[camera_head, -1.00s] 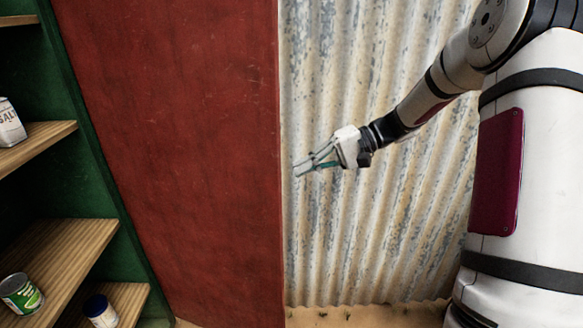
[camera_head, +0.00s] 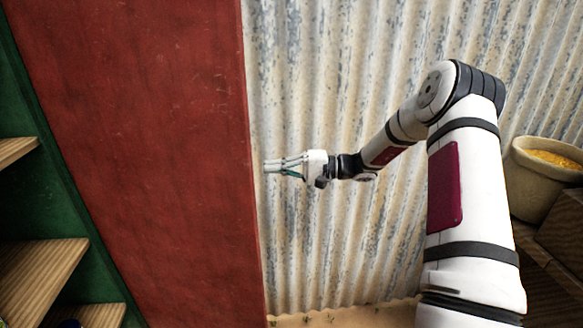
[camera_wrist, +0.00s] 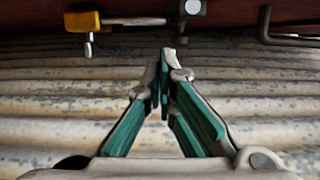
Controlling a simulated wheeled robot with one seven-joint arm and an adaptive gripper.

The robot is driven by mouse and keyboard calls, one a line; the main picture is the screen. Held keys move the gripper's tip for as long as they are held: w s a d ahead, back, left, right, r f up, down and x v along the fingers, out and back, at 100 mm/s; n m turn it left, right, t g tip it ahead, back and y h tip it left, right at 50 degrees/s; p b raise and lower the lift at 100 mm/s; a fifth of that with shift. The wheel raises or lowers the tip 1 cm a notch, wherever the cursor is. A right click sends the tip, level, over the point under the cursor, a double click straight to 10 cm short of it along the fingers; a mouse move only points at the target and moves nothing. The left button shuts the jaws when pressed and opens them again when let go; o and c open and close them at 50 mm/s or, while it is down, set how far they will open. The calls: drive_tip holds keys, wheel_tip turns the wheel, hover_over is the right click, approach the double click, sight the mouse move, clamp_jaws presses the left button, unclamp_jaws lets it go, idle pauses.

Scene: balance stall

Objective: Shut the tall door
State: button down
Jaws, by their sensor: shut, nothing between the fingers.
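The tall door (camera_head: 150,150) is a wide red panel standing open beside the green cabinet (camera_head: 60,215). Its right edge runs nearly upright down the middle-left of the head view. My gripper (camera_head: 266,166) is just right of that edge in the picture, fingers pointing left. I cannot tell whether it touches the door. In the wrist view the gripper (camera_wrist: 164,60) has its green-padded fingers together and empty. A dark red surface (camera_wrist: 235,12) at the top there looks like the door's other face. The door's top and bottom are out of view.
Wooden shelves (camera_head: 45,275) are in the cabinet at left. A corrugated metal wall (camera_head: 330,80) stands behind my arm. A yellow-handled tool (camera_wrist: 85,22) and a dark hook (camera_wrist: 266,28) show by the red surface. A bucket with yellow contents (camera_head: 540,170) stands at right.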

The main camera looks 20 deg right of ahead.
drive_tip(key=shift+s+a+p, duration=0.2)
drive_tip(key=shift+s+a, duration=0.2)
drive_tip(key=shift+a, duration=0.35)
drive_tip(key=shift+s+a+p, duration=0.2)
drive_tip(key=shift+s+a, duration=0.2)
drive_tip(key=shift+a, duration=0.3)
drive_tip(key=shift+s+a+p, duration=0.2)
drive_tip(key=shift+s+a, duration=0.2)
drive_tip(key=shift+a, duration=0.35)
